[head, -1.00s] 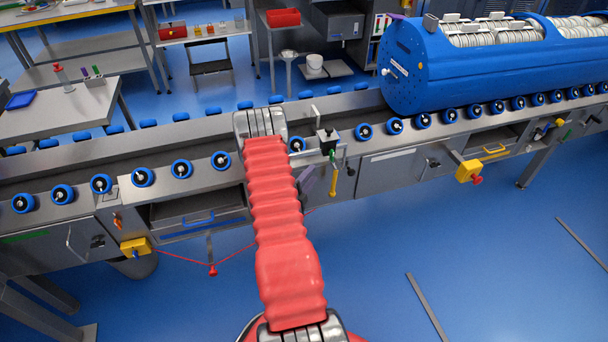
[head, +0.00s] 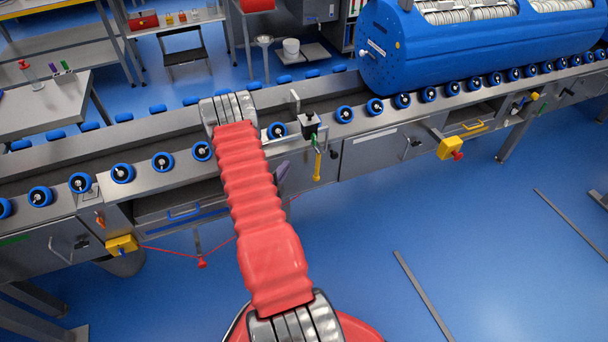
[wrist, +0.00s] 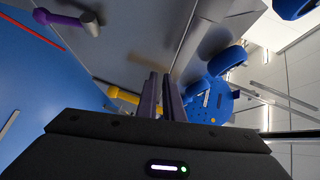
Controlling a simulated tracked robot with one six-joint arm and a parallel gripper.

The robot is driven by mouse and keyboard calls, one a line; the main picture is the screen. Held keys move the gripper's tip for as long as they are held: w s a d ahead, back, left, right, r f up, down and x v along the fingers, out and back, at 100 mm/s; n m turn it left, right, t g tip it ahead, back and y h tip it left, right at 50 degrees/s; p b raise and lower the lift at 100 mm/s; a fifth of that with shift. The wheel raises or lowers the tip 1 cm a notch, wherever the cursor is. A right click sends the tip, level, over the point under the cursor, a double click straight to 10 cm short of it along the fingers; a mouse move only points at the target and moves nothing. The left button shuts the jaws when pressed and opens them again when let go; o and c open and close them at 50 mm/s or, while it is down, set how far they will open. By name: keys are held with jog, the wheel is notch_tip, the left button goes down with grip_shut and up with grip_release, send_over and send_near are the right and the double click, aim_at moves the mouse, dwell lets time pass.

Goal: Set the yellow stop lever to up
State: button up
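The yellow stop lever (head: 317,165) hangs down at the conveyor's front, below a small grey block with a black knob (head: 310,122). In the wrist view the lever (wrist: 120,94) lies just left of my fingers, its thick end toward the floor side. My gripper (wrist: 161,76) has its two dark fingers close together, with only a narrow gap and nothing seen held. They overlap the lever's inner end in the picture; I cannot tell whether they touch it. In the head view my red-sleeved arm hides most of the gripper, left of the lever.
A purple handle (wrist: 65,18) is on the conveyor front in the wrist view. A blue tub (head: 440,45) rests on the rollers at right. A yellow box with a red knob (head: 450,148) juts from the front. A red cord hangs at left. The floor in front is mostly clear.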

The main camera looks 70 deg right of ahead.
jog(key=a+f+n, duration=0.1)
jog(key=f, duration=0.1)
jog(key=w+a+f+n, duration=0.1)
jog(key=a+f+n, duration=0.1)
jog(key=shift+w+a+n, duration=0.15)
jog(key=shift+n, duration=0.15)
grip_shut()
jog(key=s+a+f+n+g, duration=0.1)
jog(key=n, duration=0.8)
jog(key=s+a+f+n+g, duration=0.1)
jog(key=n, duration=0.8)
jog(key=s+a+f+n+g+h, duration=0.1)
jog(key=n+g, duration=0.1)
jog(key=n, duration=0.7)
jog(key=shift+a+n, duration=0.3)
jog(key=shift+a, duration=0.05)
